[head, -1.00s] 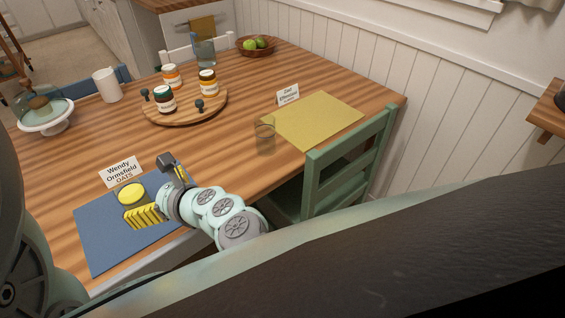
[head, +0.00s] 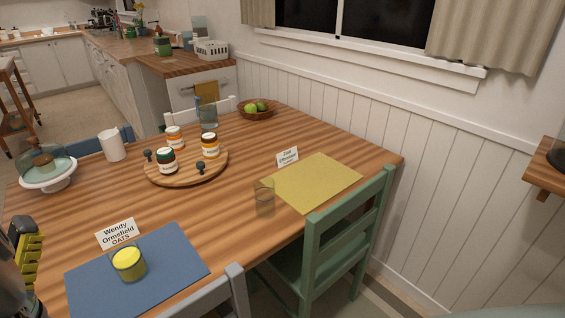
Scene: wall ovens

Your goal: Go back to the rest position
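My gripper (head: 30,252) shows only in part at the left edge of the head view, with a dark part and yellow ribbed finger pads. It is left of the blue placemat and apart from the things on it. Its opening is not clear from this angle. A glass with yellow contents (head: 128,264) stands upright on the blue placemat (head: 175,284). A name card reading Wendy Ormsfield, OATS (head: 117,234) stands at the mat's back edge.
On the wooden table (head: 120,195) are a round tray (head: 190,179) with several jars, an empty glass (head: 264,198), a yellow placemat (head: 315,184) and a cake stand (head: 48,178). A green chair (head: 350,235) stands at the right and a grey chair (head: 205,298) in front.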

